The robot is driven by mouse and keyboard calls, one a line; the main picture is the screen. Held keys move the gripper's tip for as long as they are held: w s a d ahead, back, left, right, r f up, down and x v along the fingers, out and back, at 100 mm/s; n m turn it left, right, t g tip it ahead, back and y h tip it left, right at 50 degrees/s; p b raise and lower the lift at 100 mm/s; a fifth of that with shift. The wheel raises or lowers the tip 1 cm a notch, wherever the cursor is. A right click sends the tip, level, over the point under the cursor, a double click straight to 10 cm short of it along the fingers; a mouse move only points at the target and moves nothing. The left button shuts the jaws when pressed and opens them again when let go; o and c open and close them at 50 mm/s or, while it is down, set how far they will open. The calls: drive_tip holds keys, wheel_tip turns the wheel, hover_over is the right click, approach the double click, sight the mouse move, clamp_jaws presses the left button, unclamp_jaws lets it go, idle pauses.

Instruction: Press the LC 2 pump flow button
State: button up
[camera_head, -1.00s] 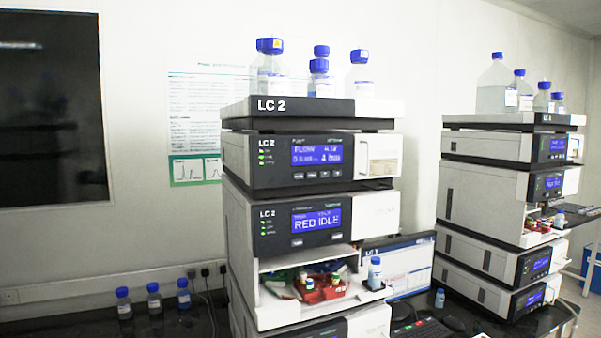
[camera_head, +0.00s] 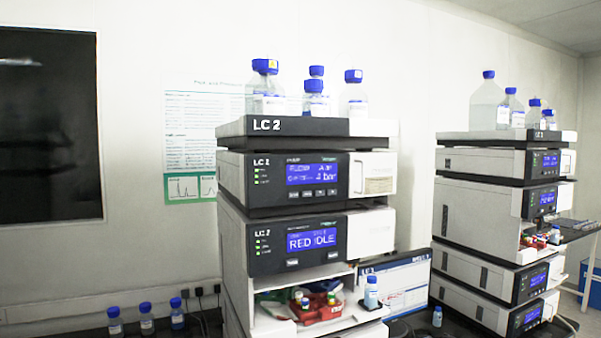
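The LC 2 stack (camera_head: 232,180) stands in the middle of the head view. Its pump module (camera_head: 270,198) is the upper unit with a blue screen (camera_head: 312,174) that shows flow and bar readings. A row of small buttons (camera_head: 313,193) sits under that screen; their labels are too small to read. Below it is a second module (camera_head: 270,268) whose screen reads "RED IDLE". My gripper is not in view.
Bottles with blue caps (camera_head: 354,98) stand on top of the LC 2 stack. An open tray with red vial racks (camera_head: 318,310) juts out below. A monitor (camera_head: 403,285) and another stack (camera_head: 480,215) stand to the right. Small bottles (camera_head: 146,320) stand on the bench at left.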

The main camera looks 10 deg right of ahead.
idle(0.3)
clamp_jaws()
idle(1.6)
